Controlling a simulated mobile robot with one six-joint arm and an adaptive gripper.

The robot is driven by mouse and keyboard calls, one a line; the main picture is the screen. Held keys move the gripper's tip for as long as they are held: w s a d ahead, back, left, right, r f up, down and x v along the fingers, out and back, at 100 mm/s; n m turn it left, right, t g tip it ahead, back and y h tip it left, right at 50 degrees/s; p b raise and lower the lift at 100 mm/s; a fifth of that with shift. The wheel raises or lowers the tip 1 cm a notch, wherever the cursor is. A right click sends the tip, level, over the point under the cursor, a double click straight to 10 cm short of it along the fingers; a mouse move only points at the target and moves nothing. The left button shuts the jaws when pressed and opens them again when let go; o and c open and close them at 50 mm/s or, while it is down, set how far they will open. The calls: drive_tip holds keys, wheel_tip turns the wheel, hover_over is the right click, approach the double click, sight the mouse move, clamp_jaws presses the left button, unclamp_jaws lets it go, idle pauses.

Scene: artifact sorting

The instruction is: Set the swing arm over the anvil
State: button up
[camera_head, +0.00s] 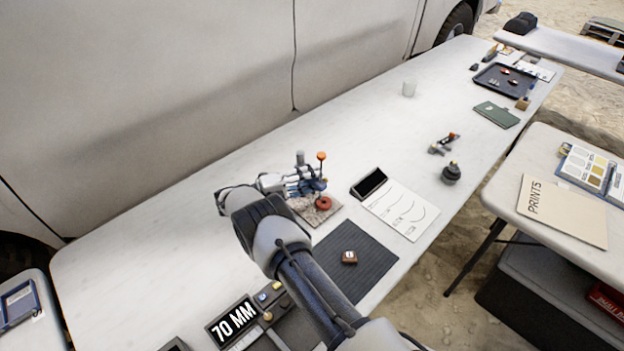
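A small gauge-like stand sits on a speckled stone base (327,213) near the middle of the long table. An upright stem with an orange knob (321,156) rises from it, and a red round part (323,203) sits low over the base. My gripper (308,187) is at this stand, its fingers close to the stem and above the red part. It covers much of the stand. I cannot make out the swing arm or the anvil separately, nor whether the fingers touch or hold anything.
A black device (369,183) and a white sheet with curves (402,210) lie right of the stand. A "70 MM" display (232,321) stands near. The table's back left is clear.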

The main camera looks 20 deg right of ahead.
drive_tip(key=a, duration=0.7)
drive_tip(key=shift+a, duration=0.2)
